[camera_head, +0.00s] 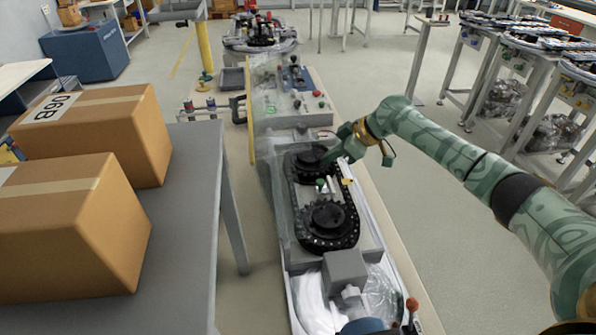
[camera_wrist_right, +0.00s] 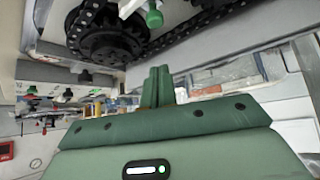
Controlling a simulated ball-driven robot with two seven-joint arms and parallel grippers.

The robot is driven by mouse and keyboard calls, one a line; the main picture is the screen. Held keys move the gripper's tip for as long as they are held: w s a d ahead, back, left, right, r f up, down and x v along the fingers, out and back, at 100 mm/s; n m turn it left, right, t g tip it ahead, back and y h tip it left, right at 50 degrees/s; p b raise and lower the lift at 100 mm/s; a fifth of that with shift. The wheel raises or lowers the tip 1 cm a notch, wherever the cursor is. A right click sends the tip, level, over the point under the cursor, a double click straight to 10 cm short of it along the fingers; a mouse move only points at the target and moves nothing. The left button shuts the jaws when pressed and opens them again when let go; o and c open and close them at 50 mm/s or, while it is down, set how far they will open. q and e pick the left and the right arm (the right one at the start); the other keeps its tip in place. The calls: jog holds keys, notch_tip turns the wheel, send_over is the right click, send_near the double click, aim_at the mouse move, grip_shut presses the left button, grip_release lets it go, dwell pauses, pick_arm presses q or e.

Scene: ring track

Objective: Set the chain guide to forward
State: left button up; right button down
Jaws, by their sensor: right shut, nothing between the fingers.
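The black chain (camera_head: 354,222) loops around a near sprocket (camera_head: 327,218) and a far sprocket (camera_head: 308,157) on a grey bench unit. Between the sprockets is a small green-capped part (camera_head: 320,184) with a pale body, likely the chain guide; its setting cannot be read. It also shows at the top of the right wrist view (camera_wrist_right: 154,17), beside the sprocket and chain. My right gripper (camera_head: 335,156) is beside the far sprocket, on its right; whether it touches anything is unclear. In the right wrist view its green fingers (camera_wrist_right: 158,86) are together and empty. My left gripper is out of view.
A clear panel (camera_head: 268,130) stands along the unit's left side. A grey block (camera_head: 345,270) is at the near end. A control box (camera_head: 300,90) with knobs is beyond. Cardboard boxes (camera_head: 95,130) sit on a grey table at left.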

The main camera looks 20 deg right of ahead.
jog(key=shift+a+r, duration=0.25)
jog(key=shift+a, duration=0.05)
jog(key=shift+w+f, duration=0.1)
jog(key=shift+w+a+f, duration=0.15)
jog(key=shift+a+f, duration=0.05)
jog(key=b+x, duration=0.3)
jog(key=x, duration=0.6)
jog(key=shift+w+a+f+b, duration=0.15)
jog(key=shift+a+f+b, duration=0.05)
jog(key=shift+f+b, duration=0.15)
jog(key=s+d, duration=0.2)
jog(key=shift+s+d+r+p, duration=0.15)
jog(key=shift+s+d+p, duration=0.05)
jog(key=shift+d+p, duration=0.15)
jog(key=shift+s+d, duration=0.2)
